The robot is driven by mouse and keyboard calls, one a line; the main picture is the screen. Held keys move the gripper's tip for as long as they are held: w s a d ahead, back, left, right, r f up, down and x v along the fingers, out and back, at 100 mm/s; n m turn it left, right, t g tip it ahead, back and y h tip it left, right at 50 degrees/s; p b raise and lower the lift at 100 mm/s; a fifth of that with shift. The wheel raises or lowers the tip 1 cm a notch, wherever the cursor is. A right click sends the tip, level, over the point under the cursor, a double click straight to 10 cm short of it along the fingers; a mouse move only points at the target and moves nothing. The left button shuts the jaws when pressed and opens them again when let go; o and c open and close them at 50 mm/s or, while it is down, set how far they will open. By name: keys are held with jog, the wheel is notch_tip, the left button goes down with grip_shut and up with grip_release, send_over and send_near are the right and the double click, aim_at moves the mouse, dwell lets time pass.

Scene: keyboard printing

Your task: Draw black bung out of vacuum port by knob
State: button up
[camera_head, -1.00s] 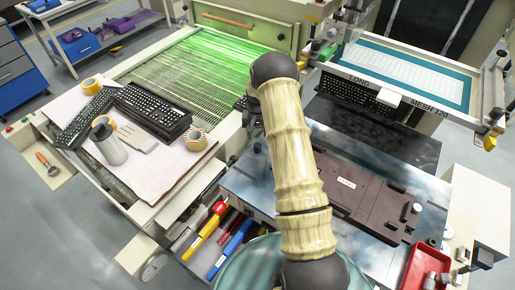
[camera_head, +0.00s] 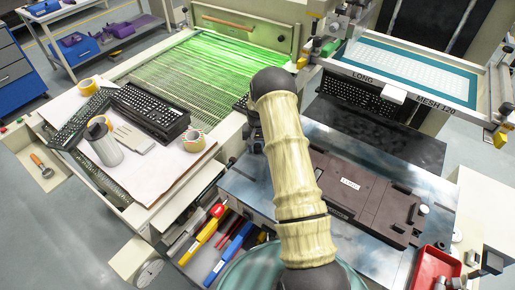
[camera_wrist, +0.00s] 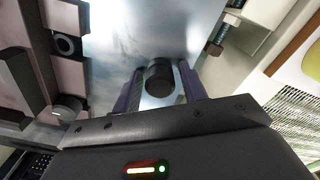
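The black bung with its round knob (camera_wrist: 159,74) shows in the wrist view, over or on a shiny metal plate (camera_wrist: 130,40). My gripper (camera_wrist: 160,88) has its two purple fingers on either side of the knob, with a visible gap on each side. It is open and holds nothing. In the head view my gripper (camera_head: 254,135) is a small dark shape over the left part of the metal plate (camera_head: 235,183), mostly hidden by my arm. The vacuum port is not visible beneath the bung.
A brown fixture (camera_head: 370,198) marked LONG lies on the plate at right. A red tray (camera_head: 432,268) stands at front right. A drawer of tools (camera_head: 215,245) is below the plate's left edge. A framed screen (camera_head: 405,72) is behind.

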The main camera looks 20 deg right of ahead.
aim_at(258, 145)
grip_shut()
jog(key=c, duration=0.5)
grip_release()
grip_shut()
jog(key=shift+r, duration=0.2)
jog(key=shift+w+r+p, duration=0.15)
jog(key=shift+r+p, duration=0.7)
jog(key=shift+r, duration=0.5)
jog(key=shift+s, duration=0.2)
